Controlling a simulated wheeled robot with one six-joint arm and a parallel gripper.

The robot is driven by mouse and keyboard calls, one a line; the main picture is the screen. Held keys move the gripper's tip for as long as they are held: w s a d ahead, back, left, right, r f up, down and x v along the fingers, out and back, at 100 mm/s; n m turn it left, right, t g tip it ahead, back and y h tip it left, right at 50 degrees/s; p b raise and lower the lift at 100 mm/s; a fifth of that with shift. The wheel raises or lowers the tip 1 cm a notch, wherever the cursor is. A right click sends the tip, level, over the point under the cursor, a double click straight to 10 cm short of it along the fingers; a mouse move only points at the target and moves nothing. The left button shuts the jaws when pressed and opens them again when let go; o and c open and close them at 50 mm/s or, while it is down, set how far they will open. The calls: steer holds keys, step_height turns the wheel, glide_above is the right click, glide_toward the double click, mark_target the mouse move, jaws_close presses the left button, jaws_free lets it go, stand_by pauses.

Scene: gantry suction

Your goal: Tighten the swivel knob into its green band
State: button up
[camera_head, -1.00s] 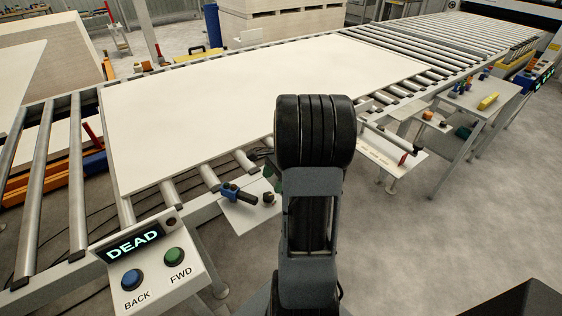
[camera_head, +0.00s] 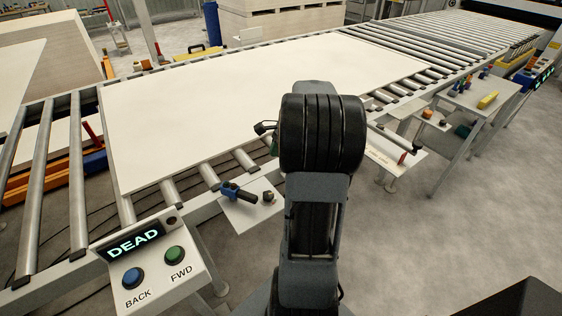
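I cannot pick out the swivel knob or its green band for sure. A small white shelf (camera_head: 243,214) at the conveyor's near side carries a blue fitting with a black handle (camera_head: 237,192) and a small dark knob (camera_head: 268,197). No green band can be made out on either. My thick black arm joint stands in the middle of the view, right of this shelf, and hides what lies behind it. Small dark parts (camera_head: 265,128), apparently of my gripper, stick out left of the joint over the board's near edge. The fingers are too hidden to read.
A large pale board (camera_head: 230,95) lies on the roller conveyor. A control box (camera_head: 155,262) at lower left reads DEAD, with blue BACK and green FWD buttons. Right of my arm are a white shelf (camera_head: 385,162) with a bar and a side table (camera_head: 475,100). The right floor is clear.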

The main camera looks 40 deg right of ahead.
mark_target(268, 194)
steer(key=a+f+n+b, duration=0.1)
steer(key=f, duration=0.3)
steer(key=a+f+n+g+b, duration=0.1)
steer(key=a+f+b, duration=0.1)
steer(key=f, duration=0.2)
steer(key=w+a+f+n+b, duration=0.1)
steer(key=a+f+n+b, duration=0.1)
steer(key=f, duration=0.3)
steer(key=shift+g, duration=0.3)
steer(key=shift+c, duration=0.2)
